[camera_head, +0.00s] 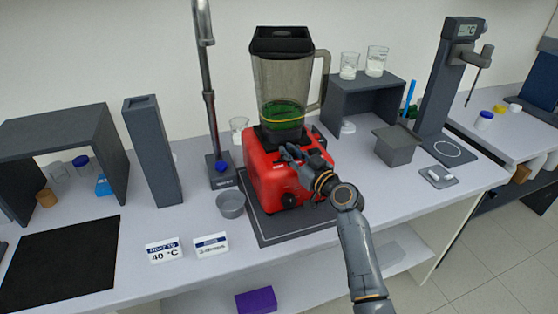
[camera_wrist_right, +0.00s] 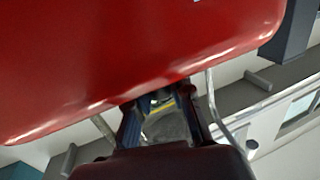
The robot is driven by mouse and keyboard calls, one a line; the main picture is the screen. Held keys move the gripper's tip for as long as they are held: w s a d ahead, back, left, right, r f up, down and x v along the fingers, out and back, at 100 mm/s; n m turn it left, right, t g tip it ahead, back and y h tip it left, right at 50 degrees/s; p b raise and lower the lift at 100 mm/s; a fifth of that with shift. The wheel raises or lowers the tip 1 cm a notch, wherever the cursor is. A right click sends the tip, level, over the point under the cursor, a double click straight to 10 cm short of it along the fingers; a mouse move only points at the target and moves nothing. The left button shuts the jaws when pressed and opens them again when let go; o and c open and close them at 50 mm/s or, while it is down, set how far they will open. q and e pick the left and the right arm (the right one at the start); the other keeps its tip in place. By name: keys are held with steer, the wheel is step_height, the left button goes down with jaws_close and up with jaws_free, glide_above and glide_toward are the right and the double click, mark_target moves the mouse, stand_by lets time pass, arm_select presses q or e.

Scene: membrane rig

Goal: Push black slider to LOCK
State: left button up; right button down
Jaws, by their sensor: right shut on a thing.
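A blender with a red base (camera_head: 266,185) and a clear jug (camera_head: 284,85) stands on a dark mat (camera_head: 262,226). Green stuff lies low in the jug. My right gripper (camera_head: 287,153) is at the upper front of the red base, just below the jug. In the right wrist view its fingers (camera_wrist_right: 165,108) are close under the red body (camera_wrist_right: 140,60). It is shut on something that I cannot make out. I cannot pick out the black slider or its LOCK mark; the hand covers that part of the base. My left gripper is not in view.
A black knob (camera_head: 289,200) is low on the base front. A grey bowl (camera_head: 231,204) and a metal stand (camera_head: 210,110) are to the left, with two label cards (camera_head: 211,245) in front. A grey box (camera_head: 393,146) and a small shelf (camera_head: 352,87) are to the right.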

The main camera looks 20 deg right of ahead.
steer(key=shift+d+f, duration=0.2)
steer(key=shift+d, duration=0.2)
steer(key=shift+w+a, duration=0.1)
steer(key=c, duration=1.6)
jaws_free()
steer(key=o, duration=0.4)
steer(key=shift+s+d, duration=0.2)
steer(key=shift+o, duration=0.2)
steer(key=shift+s+d+r, duration=0.15)
steer(key=shift+s+r, duration=0.05)
steer(key=shift+s, duration=0.05)
steer(key=shift+w, duration=0.15)
steer(key=v, duration=1.2)
